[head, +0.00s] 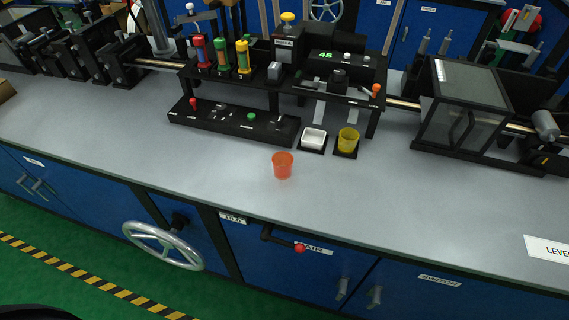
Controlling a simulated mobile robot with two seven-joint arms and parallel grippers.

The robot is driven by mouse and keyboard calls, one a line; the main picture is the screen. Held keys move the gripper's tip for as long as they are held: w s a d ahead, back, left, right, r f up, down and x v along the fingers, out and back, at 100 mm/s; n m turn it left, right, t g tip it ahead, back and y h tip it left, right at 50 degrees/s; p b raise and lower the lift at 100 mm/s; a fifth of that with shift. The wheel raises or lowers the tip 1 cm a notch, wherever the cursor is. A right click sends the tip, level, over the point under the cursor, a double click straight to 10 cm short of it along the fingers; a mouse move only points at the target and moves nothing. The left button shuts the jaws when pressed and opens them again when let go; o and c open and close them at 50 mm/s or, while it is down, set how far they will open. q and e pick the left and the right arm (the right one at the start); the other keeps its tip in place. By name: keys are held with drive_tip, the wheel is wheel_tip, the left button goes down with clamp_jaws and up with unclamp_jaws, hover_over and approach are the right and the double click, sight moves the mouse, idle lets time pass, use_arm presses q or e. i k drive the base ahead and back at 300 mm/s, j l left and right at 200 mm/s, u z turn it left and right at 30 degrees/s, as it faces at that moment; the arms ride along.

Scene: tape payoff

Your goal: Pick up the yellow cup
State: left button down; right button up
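The yellow cup (348,140) stands upright on a small black square base on the grey bench, right of centre. It is translucent, and I cannot tell whether anything is inside. Neither of my grippers shows in the head view.
An orange cup (283,165) stands in front on the open bench (200,180). A black control panel (235,125) and a raised black stand (340,90) are behind. A dark glass-sided box (465,115) stands right.

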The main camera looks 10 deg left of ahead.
sight(349, 138)
drive_tip(key=j+z, duration=0.25)
drive_tip(key=z, duration=0.2)
drive_tip(key=j+z, duration=0.25)
drive_tip(key=z, duration=0.2)
drive_tip(key=k+j+z, duration=0.1)
drive_tip(key=j+z, duration=0.15)
drive_tip(key=z, duration=0.15)
